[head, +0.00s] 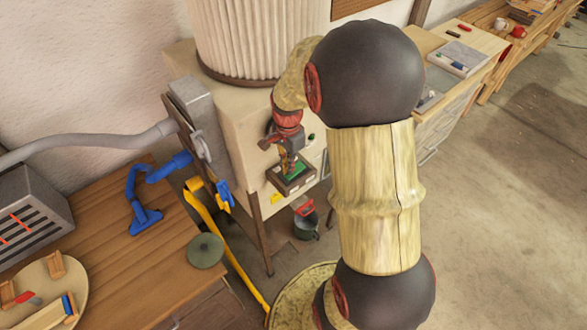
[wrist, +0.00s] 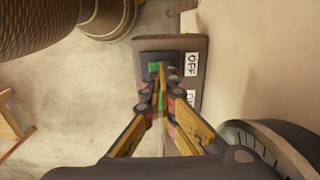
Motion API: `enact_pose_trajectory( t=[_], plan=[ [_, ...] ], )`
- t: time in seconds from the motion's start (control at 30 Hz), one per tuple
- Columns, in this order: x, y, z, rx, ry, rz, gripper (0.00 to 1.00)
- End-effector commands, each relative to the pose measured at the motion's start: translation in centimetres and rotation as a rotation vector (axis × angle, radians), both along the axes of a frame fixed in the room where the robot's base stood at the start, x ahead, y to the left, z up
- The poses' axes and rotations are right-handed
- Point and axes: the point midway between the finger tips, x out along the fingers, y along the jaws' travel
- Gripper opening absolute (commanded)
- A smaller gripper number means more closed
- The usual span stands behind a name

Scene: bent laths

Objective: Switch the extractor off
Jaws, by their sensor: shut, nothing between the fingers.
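The extractor is a beige cabinet (head: 245,120) with a pleated drum (head: 255,35) on top. A dark switch box (head: 283,187) with a green part is fixed to its front. In the wrist view the switch box (wrist: 200,46) has a dark plate, a green patch (wrist: 155,68) and a white label reading OFF (wrist: 191,64). A second label (wrist: 190,96) is partly hidden behind a finger. My gripper (wrist: 157,75) is shut and empty, its tips in front of the plate beside the green patch. My gripper (head: 289,162) hides part of the switch in the head view; I cannot tell whether it touches.
A grey hose (head: 90,140) runs to the cabinet's left side. A yellow bar (head: 235,260) leans near the cabinet. The floor at right is clear.

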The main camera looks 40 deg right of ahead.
Motion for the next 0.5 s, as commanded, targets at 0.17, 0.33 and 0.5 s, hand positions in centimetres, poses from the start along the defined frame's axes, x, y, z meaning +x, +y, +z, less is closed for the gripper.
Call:
enact_pose_trajectory(
  t=[0.17, 0.33, 0.5],
  plan=[
    [0.1, 0.0, 1.7, -0.001, -0.002, 0.0, 0.0],
    [0.1, 0.0, 2.9, -0.001, -0.002, 0.0, 0.0],
    [0.1, 0.0, 4.2, -0.001, -0.002, 0.0, 0.0]
  ],
)
